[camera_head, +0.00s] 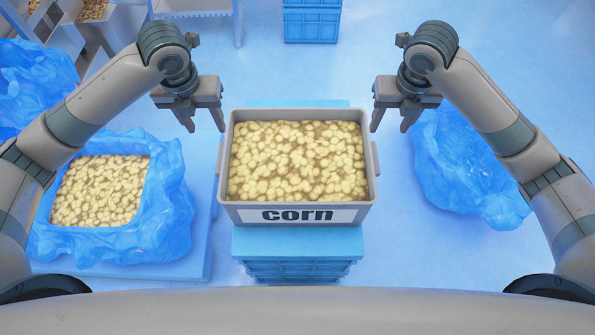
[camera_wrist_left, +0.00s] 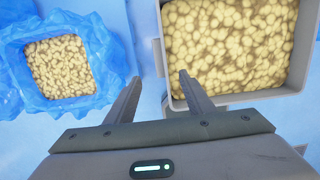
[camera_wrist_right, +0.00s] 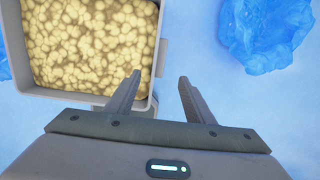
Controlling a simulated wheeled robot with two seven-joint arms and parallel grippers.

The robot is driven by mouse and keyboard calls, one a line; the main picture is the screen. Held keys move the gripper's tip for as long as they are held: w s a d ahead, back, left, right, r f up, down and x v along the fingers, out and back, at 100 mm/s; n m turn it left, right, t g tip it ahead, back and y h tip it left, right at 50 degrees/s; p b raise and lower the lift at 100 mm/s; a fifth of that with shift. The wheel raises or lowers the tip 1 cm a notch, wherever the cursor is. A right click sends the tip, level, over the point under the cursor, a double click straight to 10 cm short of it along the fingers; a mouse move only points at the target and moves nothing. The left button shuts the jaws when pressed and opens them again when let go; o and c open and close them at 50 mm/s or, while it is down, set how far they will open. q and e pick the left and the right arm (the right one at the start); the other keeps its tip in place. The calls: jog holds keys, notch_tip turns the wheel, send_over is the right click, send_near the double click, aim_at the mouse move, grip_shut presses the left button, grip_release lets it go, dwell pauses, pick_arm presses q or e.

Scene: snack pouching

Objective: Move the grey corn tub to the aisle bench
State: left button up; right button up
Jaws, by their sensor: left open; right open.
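The grey corn tub (camera_head: 297,215) is full of pale yellow popped corn and has a white "corn" label on its front. It sits upright on a blue crate stack (camera_head: 297,245). It also shows in the left wrist view (camera_wrist_left: 264,98) and the right wrist view (camera_wrist_right: 150,102). My left gripper (camera_head: 206,128) is open and empty, above and beside the tub's left wall. My right gripper (camera_head: 391,130) is open and empty, above and beside its right wall. Neither visibly holds the tub. I cannot make out an aisle bench for certain.
A blue-lined container of corn (camera_head: 180,215) stands on a pale blue platform at left. A crumpled blue bag (camera_head: 465,175) lies at right, another (camera_head: 35,85) at far left. A blue crate (camera_head: 312,22) and a metal stand (camera_head: 238,20) are at the back. Floor at back right is clear.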

aim_at(222, 155)
pick_arm(q)
jog(key=f, duration=0.5)
jog(key=w+f, duration=0.1)
jog(key=f, duration=0.5)
jog(key=w+f, duration=0.1)
jog(key=f, duration=0.4)
jog(key=shift+f, duration=0.2)
pick_arm(e)
jog(key=f, duration=0.5)
jog(key=w+f, duration=0.1)
jog(key=f, duration=0.5)
jog(key=w+f, duration=0.1)
jog(key=f, duration=0.4)
jog(key=shift+f, duration=0.2)
pick_arm(q)
grip_shut()
pick_arm(e)
grip_shut()
pick_arm(q)
jog(key=shift+w+r, duration=0.1)
jog(key=shift+r, duration=0.15)
pick_arm(e)
jog(key=shift+w+r, duration=0.1)
jog(key=shift+r, duration=0.15)
pick_arm(q)
jog(key=shift+w, duration=0.1)
